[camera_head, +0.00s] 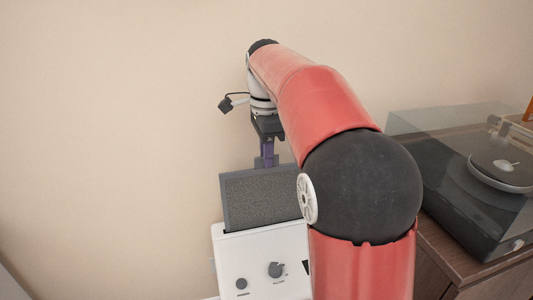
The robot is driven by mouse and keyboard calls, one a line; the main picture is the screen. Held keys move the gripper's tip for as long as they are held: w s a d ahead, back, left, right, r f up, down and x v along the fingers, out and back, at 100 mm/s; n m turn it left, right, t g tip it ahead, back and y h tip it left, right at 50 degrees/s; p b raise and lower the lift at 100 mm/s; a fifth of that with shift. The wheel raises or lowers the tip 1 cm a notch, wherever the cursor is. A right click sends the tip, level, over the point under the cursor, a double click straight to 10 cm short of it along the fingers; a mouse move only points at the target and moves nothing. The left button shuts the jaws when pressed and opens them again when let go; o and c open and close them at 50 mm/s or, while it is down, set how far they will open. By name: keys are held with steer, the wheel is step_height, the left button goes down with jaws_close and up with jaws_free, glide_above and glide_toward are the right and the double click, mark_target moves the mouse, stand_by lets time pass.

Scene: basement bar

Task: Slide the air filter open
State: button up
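A dark grey, speckled air filter panel (256,203) stands upright, its lower edge meeting the top of a white unit (232,252). The unit has two dark knobs on its front. The panel's right edge is partly behind my red arm. My gripper (265,162) points down at the panel's top edge, with its purple fingers close to the middle of that edge. The fingertips are small and partly hidden at the panel, so I cannot tell whether they touch or grip it.
A record player (480,180) with a clear cover sits on a brown wooden cabinet (490,282) to the right. A plain beige wall is behind the unit. The space left of the unit looks clear. My arm covers much of the middle of the view.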

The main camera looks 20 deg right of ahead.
steer(key=shift+o, duration=1)
step_height(320, 180, up, 7)
steer(key=shift+r, duration=0.4)
steer(key=s+f+n+t, duration=0.2)
steer(key=s+f+n, duration=0.6)
steer(key=s, duration=0.4)
steer(key=s+f+n+t, duration=0.3)
steer(key=s+f+n, duration=0.6)
steer(key=s, duration=0.3)
steer(key=shift+s+f+n+t, duration=0.2)
steer(key=shift+f+n+t, duration=0.1)
steer(key=shift+n, duration=0.2)
